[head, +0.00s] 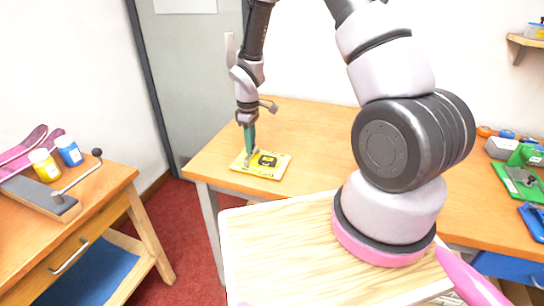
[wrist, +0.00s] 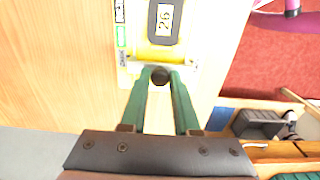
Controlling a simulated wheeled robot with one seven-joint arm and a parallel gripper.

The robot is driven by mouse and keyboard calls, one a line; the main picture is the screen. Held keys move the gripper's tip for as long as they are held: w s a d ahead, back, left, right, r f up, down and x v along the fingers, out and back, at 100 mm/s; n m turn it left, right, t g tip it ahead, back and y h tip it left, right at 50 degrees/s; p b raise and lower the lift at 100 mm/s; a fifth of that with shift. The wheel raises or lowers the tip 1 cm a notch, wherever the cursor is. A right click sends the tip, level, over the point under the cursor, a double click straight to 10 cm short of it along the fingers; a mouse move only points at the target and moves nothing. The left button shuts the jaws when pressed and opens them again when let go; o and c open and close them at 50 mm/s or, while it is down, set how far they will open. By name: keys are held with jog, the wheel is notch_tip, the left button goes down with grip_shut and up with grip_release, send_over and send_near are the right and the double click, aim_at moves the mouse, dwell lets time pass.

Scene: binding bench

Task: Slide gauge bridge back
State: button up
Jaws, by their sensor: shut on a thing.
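A yellow gauge plate (head: 275,173) lies flat near the left end of the wooden table. It carries a dark-framed window, which reads 26 in the wrist view (wrist: 164,21). The gauge bridge (wrist: 158,55) shows in the wrist view as a yellow bar across the plate, with a round dark knob (wrist: 160,74) on its near side. My gripper (head: 249,156) points down at the plate's left part. In the wrist view its green fingers (wrist: 160,76) are shut on the knob. The fingers hide part of the bridge in the head view.
A side bench (head: 100,200) at the left holds a lever tool (head: 58,198), a yellow jar (head: 44,165) and a blue jar (head: 68,151). Green and blue tools (head: 520,180) lie at the table's right. The table behind the plate is bare.

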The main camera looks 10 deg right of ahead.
jog(key=o, duration=0.6)
jog(key=shift+r, duration=0.1)
notch_tip(320, 180, up, 10)
dwell(0.9)
